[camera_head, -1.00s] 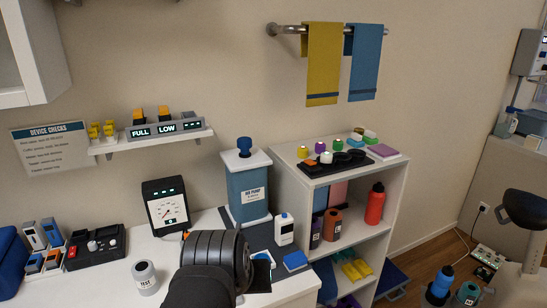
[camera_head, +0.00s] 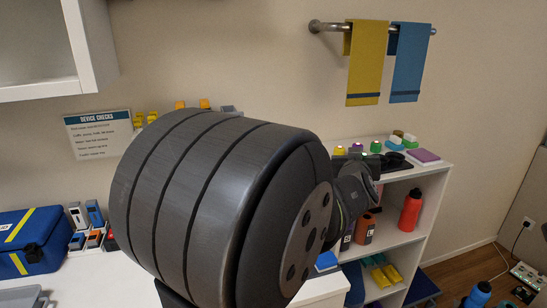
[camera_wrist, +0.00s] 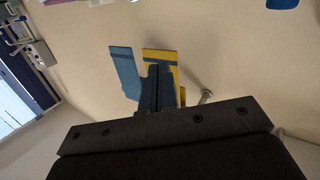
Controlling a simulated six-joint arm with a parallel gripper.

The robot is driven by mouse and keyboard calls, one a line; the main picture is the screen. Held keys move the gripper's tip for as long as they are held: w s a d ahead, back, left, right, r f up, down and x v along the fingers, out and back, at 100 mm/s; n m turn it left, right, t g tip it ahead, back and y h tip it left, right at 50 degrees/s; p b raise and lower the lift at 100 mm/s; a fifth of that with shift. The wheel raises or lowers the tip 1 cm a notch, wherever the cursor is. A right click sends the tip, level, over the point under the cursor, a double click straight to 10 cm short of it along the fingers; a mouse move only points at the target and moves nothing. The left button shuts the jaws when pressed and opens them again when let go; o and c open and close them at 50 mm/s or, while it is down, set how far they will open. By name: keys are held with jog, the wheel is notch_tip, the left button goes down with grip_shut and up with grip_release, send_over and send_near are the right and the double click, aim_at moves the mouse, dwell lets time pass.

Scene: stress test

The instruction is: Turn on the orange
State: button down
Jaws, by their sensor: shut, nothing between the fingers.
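On the white shelf unit (camera_head: 440,170) stand small knobs: yellow (camera_head: 339,150), purple (camera_head: 356,147) and green (camera_head: 375,146). An orange-brown bottle (camera_head: 365,228) stands on its middle shelf. I cannot tell which orange thing is meant. My gripper (camera_wrist: 162,72) is shut and empty in the wrist view, in front of the blue towel (camera_wrist: 124,70) and yellow towel (camera_wrist: 160,56). Its fingertips cannot be made out in the head view.
My large dark arm covers the counter's middle, including the gauge and pump. A blue case (camera_head: 28,245) and small devices (camera_head: 88,225) stand at left. A red bottle (camera_head: 411,210) stands in the shelf unit. The towel rail (camera_head: 335,27) juts from the wall; bare wall surrounds it.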

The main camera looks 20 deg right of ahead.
jog(key=d+f+n+t+y, duration=0.5)
jog(key=d+f+t+y, duration=0.1)
jog(key=y, duration=0.3)
jog(key=shift+w+d+f, duration=0.4)
jog(key=shift+w+d, duration=0.05)
jog(key=shift+d, duration=0.1)
jog(key=shift+w, duration=0.1)
jog(key=x, duration=1)
jog(key=shift+f, duration=0.1)
jog(key=f, duration=0.2)
jog(key=shift+s+f, duration=0.3)
jog(key=shift+f, duration=0.6)
